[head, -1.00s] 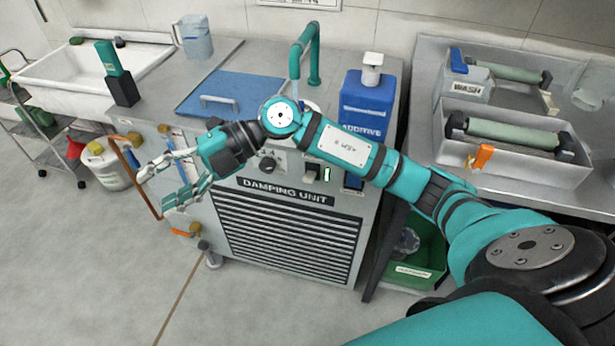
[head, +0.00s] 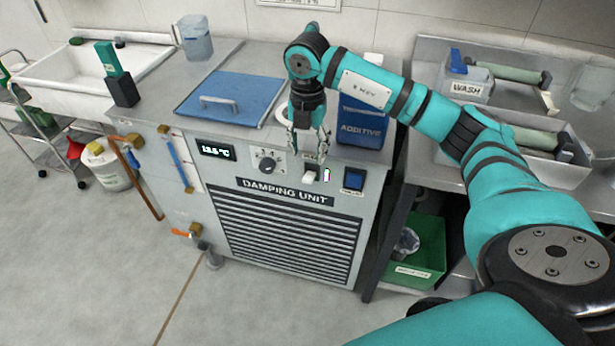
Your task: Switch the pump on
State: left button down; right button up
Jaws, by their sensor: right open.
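The damping unit (head: 190,215) is a grey cabinet with a control panel on its front. On the panel are a temperature display (head: 216,151), a round black knob (head: 266,165), a small white switch (head: 311,174) with a lit green marker (head: 326,175) beside it, and a dark blue square element (head: 353,179). The label above the white switch is partly hidden and too small to read, so I cannot tell for sure which control is the pump's. My right gripper (head: 307,152) points down, open and empty, its fingertips just above the white switch. My left gripper is out of view.
A blue lid (head: 230,98) with a handle lies on the unit's top. A blue additive container (head: 359,122) stands behind my right arm. A wash tray (head: 468,86) sits at right, a green bin (head: 425,245) below. The floor in front is clear.

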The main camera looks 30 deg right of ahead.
aim_at(307, 179)
notch_tip(307, 179, down, 10)
jog(key=shift+f, duration=0.1)
dwell(0.4)
grip_shut()
